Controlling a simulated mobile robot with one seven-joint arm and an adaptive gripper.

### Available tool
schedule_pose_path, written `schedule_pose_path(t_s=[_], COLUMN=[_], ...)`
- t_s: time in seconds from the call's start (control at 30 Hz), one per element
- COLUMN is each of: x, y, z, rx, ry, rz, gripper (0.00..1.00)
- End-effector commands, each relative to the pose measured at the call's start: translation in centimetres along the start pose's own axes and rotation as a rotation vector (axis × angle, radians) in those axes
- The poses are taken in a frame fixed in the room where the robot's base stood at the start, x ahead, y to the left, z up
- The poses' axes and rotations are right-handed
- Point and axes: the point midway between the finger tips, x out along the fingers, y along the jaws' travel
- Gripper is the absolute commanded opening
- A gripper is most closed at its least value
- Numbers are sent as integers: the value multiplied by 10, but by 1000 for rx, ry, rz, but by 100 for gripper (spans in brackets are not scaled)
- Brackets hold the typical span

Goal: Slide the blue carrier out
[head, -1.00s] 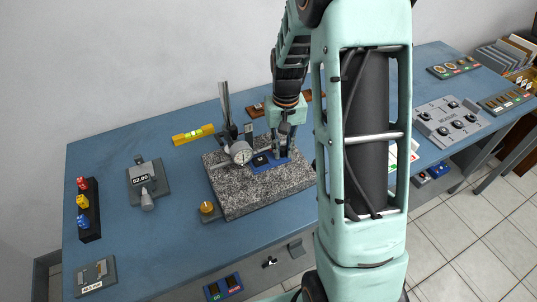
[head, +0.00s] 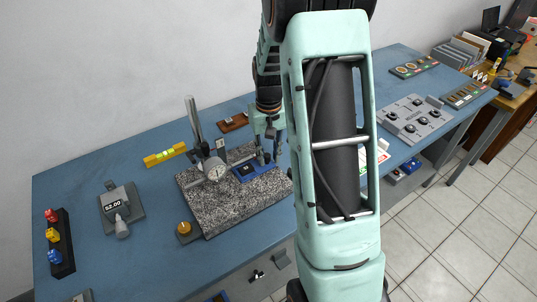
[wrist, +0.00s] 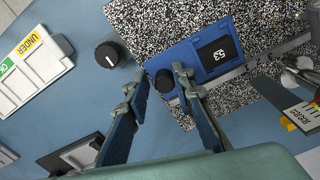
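The blue carrier (head: 246,171) lies on the speckled granite plate (head: 215,212), beside the dial gauge (head: 215,169). In the wrist view the blue carrier (wrist: 205,52) has a dark window reading 53 and a black knob (wrist: 165,82) at its near end. My gripper (wrist: 160,76) is open, with its two fingertips on either side of that knob. A gap shows between the left finger and the knob; I cannot tell whether the right finger touches. In the head view my gripper (head: 270,148) is at the carrier's right end, partly hiding it.
Another black knob (wrist: 107,54) stands left of the carrier by the granite edge. A white UNDER/OK tray (wrist: 30,65) lies further left. A yellow level (head: 165,155), a 52.00 display block (head: 117,205) and a brass knob (head: 184,228) surround the plate.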

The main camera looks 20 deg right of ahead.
Motion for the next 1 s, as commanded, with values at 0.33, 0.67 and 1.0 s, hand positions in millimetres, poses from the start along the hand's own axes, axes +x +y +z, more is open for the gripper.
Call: schedule_pose_path(t_s=[0.33,0.67,1.0], x=[-29,-97,-120], y=[0,0,0], z=[0,-1,0], rx=[-1,0,1], ry=[3,3,0], rz=[0,0,0], gripper=[23,23,23])
